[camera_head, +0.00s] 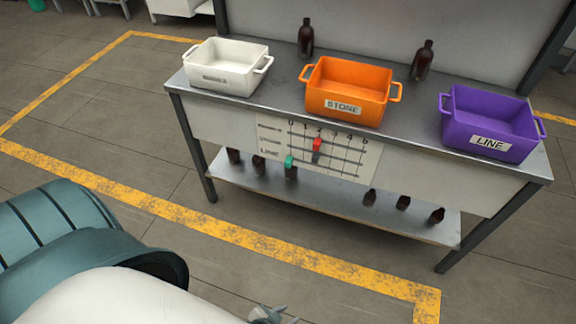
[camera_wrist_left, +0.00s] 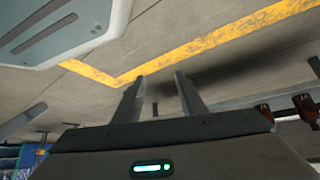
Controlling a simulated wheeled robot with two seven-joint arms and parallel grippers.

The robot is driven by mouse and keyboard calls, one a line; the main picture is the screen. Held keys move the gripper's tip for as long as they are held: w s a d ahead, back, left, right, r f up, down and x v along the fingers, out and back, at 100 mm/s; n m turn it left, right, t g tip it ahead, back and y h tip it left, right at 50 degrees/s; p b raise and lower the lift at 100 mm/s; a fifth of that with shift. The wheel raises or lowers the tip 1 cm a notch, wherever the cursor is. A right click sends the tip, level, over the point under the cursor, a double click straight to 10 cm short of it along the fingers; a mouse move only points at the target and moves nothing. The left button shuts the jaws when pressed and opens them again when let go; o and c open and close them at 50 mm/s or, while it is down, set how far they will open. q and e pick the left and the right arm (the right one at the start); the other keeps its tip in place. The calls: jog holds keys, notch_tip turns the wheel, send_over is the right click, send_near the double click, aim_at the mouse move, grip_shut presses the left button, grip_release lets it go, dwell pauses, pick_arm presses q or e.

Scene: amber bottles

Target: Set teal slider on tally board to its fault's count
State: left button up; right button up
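The tally board (camera_head: 345,172) is a pale panel on the front of the metal table, with rows of rails under a number scale starting at 0. The teal slider (camera_head: 289,161) sits near the left end of the lowest rail, labelled LINE, around the 0 to 1 marks. A red slider (camera_head: 317,145) sits higher, near the 2 mark. My left gripper (camera_head: 272,315) shows only partly at the bottom edge of the head view, well short of the board. In the left wrist view its two fingers (camera_wrist_left: 160,92) are apart with nothing between them. My right gripper is out of view.
Two amber bottles (camera_head: 305,40) (camera_head: 422,62) stand behind. Several bottles are on the lower shelf (camera_head: 330,200). Floor before the table is clear.

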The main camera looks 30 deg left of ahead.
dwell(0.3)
